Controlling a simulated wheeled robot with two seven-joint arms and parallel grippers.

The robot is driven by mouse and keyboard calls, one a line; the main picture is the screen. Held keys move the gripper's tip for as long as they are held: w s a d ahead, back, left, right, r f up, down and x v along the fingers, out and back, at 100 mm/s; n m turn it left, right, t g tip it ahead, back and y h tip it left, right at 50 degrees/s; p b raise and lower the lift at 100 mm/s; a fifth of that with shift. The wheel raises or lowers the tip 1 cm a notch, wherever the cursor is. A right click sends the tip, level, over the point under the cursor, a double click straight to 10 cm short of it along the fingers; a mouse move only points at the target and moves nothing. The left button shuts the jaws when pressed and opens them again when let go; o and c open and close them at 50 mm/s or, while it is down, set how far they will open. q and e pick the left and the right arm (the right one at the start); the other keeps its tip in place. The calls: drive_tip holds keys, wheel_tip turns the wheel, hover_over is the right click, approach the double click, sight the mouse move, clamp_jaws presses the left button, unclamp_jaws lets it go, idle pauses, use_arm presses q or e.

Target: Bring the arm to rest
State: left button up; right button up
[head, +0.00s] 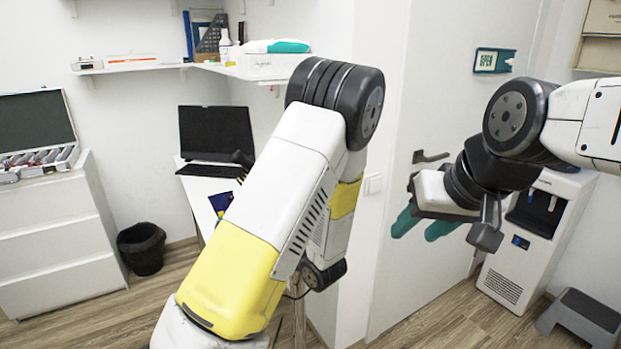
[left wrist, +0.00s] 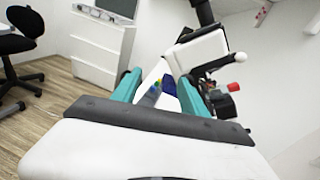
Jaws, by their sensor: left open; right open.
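My right gripper (head: 420,226) hangs in the air at the right of the head view, in front of the door and the water dispenser. Its teal fingers stand apart, with nothing seen between them. My left arm, white and yellow, fills the middle of the head view; its gripper is hidden there. In the left wrist view my left gripper (left wrist: 160,86) shows two teal fingers spread apart. Small blue and coloured things show beyond the gap, and I cannot tell how far away they are. Nothing is seen held.
A laptop (head: 216,134) stands on a white desk behind my left arm. A drawer cabinet (head: 60,245) with an open case (head: 38,130) stands left, by a black bin (head: 142,248). The water dispenser (head: 505,282) and grey step stool (head: 585,315) are at right. Wall shelves hang above.

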use_arm(q)
drive_tip(key=s+a+r+n+g+h, duration=0.2)
drive_tip(key=s+a+n+g, duration=0.2)
drive_tip(key=s+n+g, duration=0.35)
drive_tip(key=s+a+r+n+g+h, duration=0.2)
drive_tip(key=s+a+n+g, duration=0.2)
drive_tip(key=s+n, duration=0.5)
drive_tip(key=s+d+r+n+t+h, duration=0.5)
drive_tip(key=s+d+r+n+h, duration=0.2)
drive_tip(key=d+r+h, duration=0.3)
wheel_tip(320, 180, up, 2)
drive_tip(key=shift+d+r+n+h, duration=0.1)
drive_tip(key=shift+d+n+h, duration=0.2)
drive_tip(key=shift+d+n, duration=0.55)
